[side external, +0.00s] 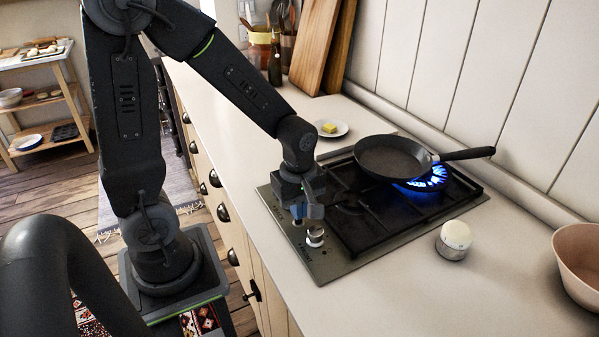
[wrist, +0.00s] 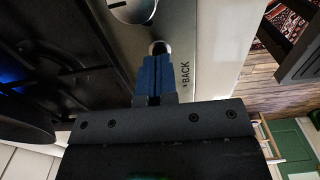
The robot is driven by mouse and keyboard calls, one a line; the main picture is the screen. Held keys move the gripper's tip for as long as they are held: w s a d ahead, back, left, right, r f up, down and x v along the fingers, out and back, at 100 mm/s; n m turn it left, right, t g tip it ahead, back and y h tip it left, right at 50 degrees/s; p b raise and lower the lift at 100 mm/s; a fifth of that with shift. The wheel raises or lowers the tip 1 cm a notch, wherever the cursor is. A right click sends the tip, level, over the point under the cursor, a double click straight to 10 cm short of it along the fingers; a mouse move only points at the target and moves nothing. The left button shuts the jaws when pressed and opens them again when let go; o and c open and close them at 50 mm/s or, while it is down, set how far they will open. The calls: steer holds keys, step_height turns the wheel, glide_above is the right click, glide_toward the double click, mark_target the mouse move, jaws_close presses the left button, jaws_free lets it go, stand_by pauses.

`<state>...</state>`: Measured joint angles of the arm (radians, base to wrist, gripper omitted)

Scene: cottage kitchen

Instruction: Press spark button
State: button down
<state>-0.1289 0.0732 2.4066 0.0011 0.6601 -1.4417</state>
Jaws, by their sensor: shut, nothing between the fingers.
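The spark button (wrist: 158,46) is a small round metal button on the hob's control strip in the wrist view, just beyond my blue fingertips. My gripper (wrist: 156,60) is shut and empty, with its tips right at the near edge of the button. I cannot tell whether they touch it. In the side view my gripper (side external: 307,212) points down over the control strip of the hob (side external: 345,260). A silver knob (side external: 315,237) stands just in front of it. The knob also shows at the top of the wrist view (wrist: 132,8).
A black frying pan (side external: 392,158) sits over a lit blue flame (side external: 430,180) at the hob's back. A small white-topped timer (side external: 454,239) stands right of the hob. A plate with butter (side external: 330,128) and cutting boards (side external: 325,45) are behind.

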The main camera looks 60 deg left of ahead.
mark_target(291, 232)
step_height(291, 232, up, 12)
steer(key=shift+w, duration=0.15)
steer(key=shift+f, duration=0.1)
stand_by(0.6)
steer(key=s+d+r+m+t, duration=0.3)
steer(key=s+m, duration=0.4)
steer(key=m, duration=1.1)
steer(key=r+t, duration=0.1)
steer(key=t, duration=0.1)
steer(key=shift+s+d+r+t, duration=0.2)
steer(key=shift+s+d+t, duration=0.05)
steer(key=shift+d+t, duration=0.05)
steer(key=c, duration=1.8)
jaws_free()
steer(key=shift+c, duration=0.2)
